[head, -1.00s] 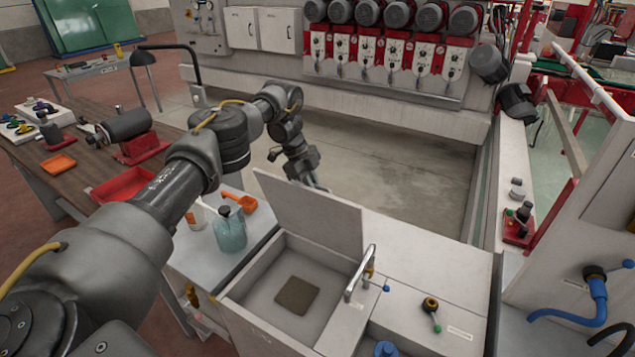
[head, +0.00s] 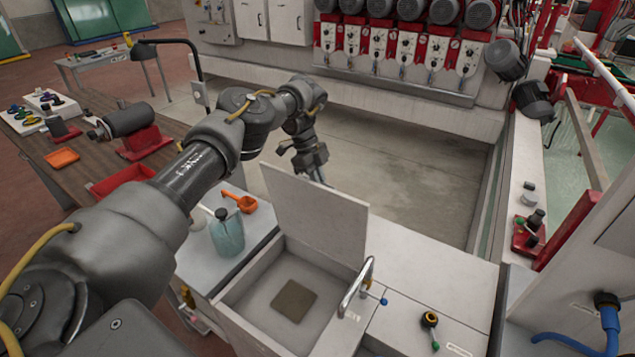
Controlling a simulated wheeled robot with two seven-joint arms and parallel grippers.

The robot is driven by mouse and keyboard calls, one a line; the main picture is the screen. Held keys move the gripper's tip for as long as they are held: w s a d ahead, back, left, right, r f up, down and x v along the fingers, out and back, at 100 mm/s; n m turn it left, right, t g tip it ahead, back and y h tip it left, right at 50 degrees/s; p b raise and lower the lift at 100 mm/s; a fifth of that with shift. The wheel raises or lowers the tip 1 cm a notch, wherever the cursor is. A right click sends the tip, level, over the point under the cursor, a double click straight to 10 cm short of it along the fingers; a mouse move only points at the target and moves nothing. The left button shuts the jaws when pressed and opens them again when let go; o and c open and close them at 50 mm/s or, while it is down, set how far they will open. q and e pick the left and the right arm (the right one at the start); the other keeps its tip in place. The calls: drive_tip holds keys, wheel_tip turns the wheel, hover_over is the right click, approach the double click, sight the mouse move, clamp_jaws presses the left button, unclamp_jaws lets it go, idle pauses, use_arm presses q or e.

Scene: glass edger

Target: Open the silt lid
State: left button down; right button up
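The silt lid (head: 312,219) is a pale grey panel standing raised, near upright, at the back edge of an open bin (head: 262,277). A brown square patch (head: 294,300) lies on the bin's floor. My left arm comes in from the left and reaches over to behind the lid. My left gripper (head: 316,176) points down there; its fingertips are hidden behind the lid, so I cannot tell whether they touch it or are open. My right gripper is not in view.
A curved metal handle or tap (head: 357,287) stands at the bin's right. A blue-green bottle (head: 227,233) and an orange scoop (head: 240,202) stand on the grey top to the left. Bare floor (head: 400,185) lies behind the lid.

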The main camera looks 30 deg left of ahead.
use_arm(q)
drive_tip(key=c, duration=1.9)
unclamp_jaws()
drive_tip(key=shift+d+f, duration=0.1)
drive_tip(key=shift+f, duration=0.05)
drive_tip(key=shift+o, duration=0.6)
drive_tip(key=shift+w, duration=0.2)
drive_tip(key=shift+s+a+r+b, duration=0.1)
drive_tip(key=shift+a+r+b, duration=0.2)
drive_tip(key=shift+r, duration=0.15)
drive_tip(key=p+v, duration=0.1)
drive_tip(key=v, duration=0.8)
drive_tip(key=shift+r+p, duration=0.3)
drive_tip(key=shift+r, duration=0.1)
drive_tip(key=shift+d, duration=0.1)
drive_tip(key=shift+f, duration=0.1)
